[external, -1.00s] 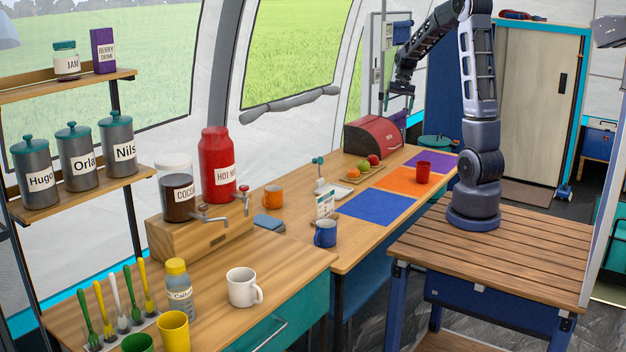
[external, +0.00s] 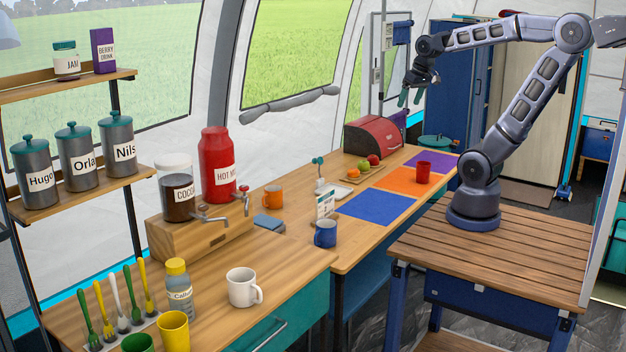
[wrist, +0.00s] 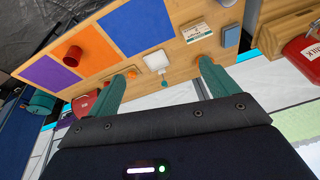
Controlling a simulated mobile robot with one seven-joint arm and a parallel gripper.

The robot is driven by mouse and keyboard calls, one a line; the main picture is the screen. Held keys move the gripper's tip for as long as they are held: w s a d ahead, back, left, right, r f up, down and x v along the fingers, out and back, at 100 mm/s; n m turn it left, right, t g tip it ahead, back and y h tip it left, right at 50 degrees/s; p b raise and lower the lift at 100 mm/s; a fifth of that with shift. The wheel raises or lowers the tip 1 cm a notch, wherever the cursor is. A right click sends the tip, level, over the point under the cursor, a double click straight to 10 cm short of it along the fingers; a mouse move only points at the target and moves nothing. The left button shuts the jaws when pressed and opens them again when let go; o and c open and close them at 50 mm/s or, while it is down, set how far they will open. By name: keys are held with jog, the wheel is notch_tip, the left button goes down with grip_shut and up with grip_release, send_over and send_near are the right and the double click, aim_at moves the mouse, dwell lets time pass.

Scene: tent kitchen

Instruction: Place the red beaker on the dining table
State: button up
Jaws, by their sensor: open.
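The red beaker (external: 423,172) stands upright on the orange mat (external: 395,180) on the long wooden table (external: 345,262). In the wrist view the beaker (wrist: 73,56) is at the upper left, on the orange mat (wrist: 88,38). My gripper (external: 411,97) is above the table's far part, well above the beaker and apart from it. In the wrist view my gripper (wrist: 165,75) shows two green fingers spread wide with nothing between them. I cannot tell from labels which surface is the dining table.
A blue mat (external: 375,207) and a purple mat (external: 440,162) flank the orange one. A fruit board (external: 352,177), red bread bin (external: 371,137), blue mug (external: 325,233) and orange mug (external: 272,197) stand nearby. The blue mat is bare.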

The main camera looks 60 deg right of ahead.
jog(key=s+a+n+t, duration=0.1)
jog(key=s+a+n, duration=0.1)
jog(key=s, duration=0.3)
jog(key=shift+s+a+f, duration=0.25)
jog(key=shift+a+f, duration=0.1)
jog(key=shift+a, duration=0.25)
